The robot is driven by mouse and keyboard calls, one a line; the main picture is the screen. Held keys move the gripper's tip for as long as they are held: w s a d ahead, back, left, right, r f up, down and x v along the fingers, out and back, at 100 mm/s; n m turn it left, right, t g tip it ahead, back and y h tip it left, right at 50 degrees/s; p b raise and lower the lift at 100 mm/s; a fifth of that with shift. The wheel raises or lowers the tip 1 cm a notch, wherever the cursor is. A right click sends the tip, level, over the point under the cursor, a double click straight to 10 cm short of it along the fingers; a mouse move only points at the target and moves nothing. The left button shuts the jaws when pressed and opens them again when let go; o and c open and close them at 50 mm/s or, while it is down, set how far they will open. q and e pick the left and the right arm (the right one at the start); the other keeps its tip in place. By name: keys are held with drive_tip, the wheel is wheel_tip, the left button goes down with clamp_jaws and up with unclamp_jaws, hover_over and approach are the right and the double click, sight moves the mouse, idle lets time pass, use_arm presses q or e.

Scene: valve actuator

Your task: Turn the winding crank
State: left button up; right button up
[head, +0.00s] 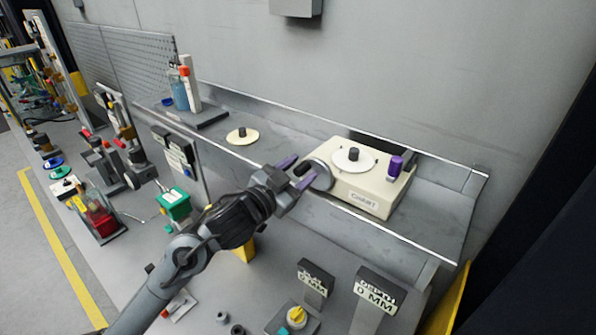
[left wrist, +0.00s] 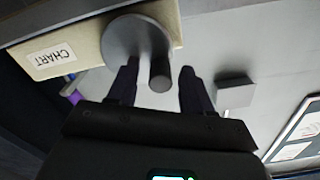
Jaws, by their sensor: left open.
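The beige chart box (head: 363,203), labelled CHART, stands on the grey shelf. The winding crank is a grey disc (head: 322,176) on the box's left side; it also shows in the left wrist view (left wrist: 120,38). Its short dark grey handle (left wrist: 160,74) sticks out toward my left gripper (head: 297,171). The gripper is open, its two fingers on either side of the handle in the left wrist view (left wrist: 158,82). A gap shows between handle and fingers there, wider on the right. The right gripper is in neither view.
On the box are a white disc with a dark knob (head: 353,158) and a purple knob (head: 395,166). A cream disc (head: 243,137) lies on the shelf to the left. Depth signs (head: 375,297) stand below in front. The wall is close behind.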

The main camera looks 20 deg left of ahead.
use_arm(q)
clamp_jaws()
drive_tip(key=shift+r+m, duration=0.2)
drive_tip(key=shift+m, duration=0.3)
drive_tip(key=shift+d+m, duration=0.15)
drive_tip(key=shift+m, duration=0.25)
unclamp_jaws()
drive_tip(key=shift+s, duration=0.2)
drive_tip(key=v, duration=1)
drive_tip(key=shift+s+a, duration=0.2)
drive_tip(key=shift+s, duration=0.05)
